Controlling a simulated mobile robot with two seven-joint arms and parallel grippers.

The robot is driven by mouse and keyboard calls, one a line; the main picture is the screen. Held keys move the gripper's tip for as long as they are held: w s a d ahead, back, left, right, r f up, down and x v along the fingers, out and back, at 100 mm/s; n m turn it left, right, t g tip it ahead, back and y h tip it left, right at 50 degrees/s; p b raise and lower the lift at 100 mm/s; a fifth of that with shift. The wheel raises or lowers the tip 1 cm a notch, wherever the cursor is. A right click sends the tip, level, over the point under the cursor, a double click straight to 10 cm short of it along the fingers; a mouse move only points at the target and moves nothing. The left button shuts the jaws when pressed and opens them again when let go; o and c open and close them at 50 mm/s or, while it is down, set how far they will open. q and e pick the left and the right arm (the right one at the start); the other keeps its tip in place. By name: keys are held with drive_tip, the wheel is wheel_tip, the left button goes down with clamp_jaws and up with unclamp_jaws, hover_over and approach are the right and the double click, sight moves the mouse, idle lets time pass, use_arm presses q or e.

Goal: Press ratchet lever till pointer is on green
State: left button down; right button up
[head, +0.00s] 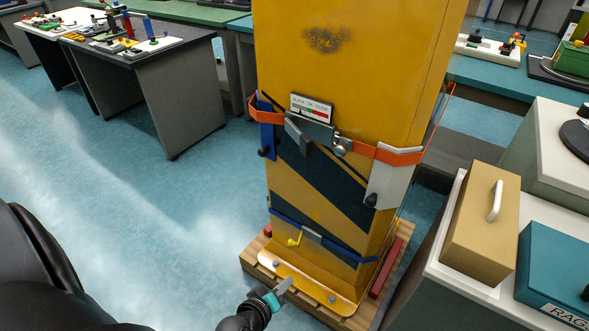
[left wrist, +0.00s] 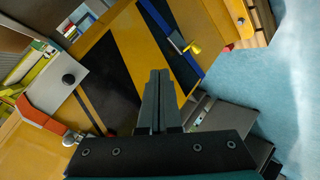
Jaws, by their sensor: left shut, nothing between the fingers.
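The tall yellow cabinet (head: 350,60) has an orange strap (head: 400,156) around it. On the strap sits a metal ratchet (head: 342,145) with a flat grey lever (head: 298,137) at its left. Above it is a white gauge plate (head: 311,107) with coloured bands; the pointer is too small to read. My left gripper (head: 286,285) is low, by the cabinet's base, well below the lever and apart from it. In the left wrist view its fingers (left wrist: 158,78) are shut and empty, with the cabinet's striped face behind them. My right gripper is not in view.
A blue strap (head: 345,250) with a yellow hook crosses the cabinet low down. The cabinet stands on a wooden pallet (head: 253,265). A bench with a tan box (head: 480,215) and a teal box (head: 552,270) is close on the right. Open floor (head: 170,220) lies left.

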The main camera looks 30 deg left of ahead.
use_arm(q)
drive_tip(key=w+a+r+n+t+y, duration=0.1)
drive_tip(key=w+a+r+n+t, duration=0.1)
drive_tip(key=r, duration=0.6)
drive_tip(key=w+a+r+n+t+y, duration=0.1)
drive_tip(key=w+a+r+n+t, duration=0.1)
drive_tip(key=r, duration=0.6)
drive_tip(key=w+a+r+n+t+y, duration=0.2)
drive_tip(key=a+r+n, duration=0.2)
drive_tip(key=r+n, duration=0.2)
wheel_tip(320, 180, up, 3)
drive_tip(key=shift+a+f, duration=0.2)
drive_tip(key=shift+a, duration=0.1)
drive_tip(key=shift+w, duration=0.1)
approach(300, 144)
drive_tip(key=w+a, duration=0.2)
drive_tip(key=a, duration=0.1)
drive_tip(key=shift+w+d+f, duration=0.1)
drive_tip(key=shift+w+d, duration=0.15)
drive_tip(key=shift+w, duration=0.4)
drive_tip(key=shift+w+d, duration=0.25)
drive_tip(key=shift+w, duration=0.35)
drive_tip(key=shift+w+d, duration=0.2)
drive_tip(key=shift+w, duration=0.45)
drive_tip(key=shift+y, duration=0.3)
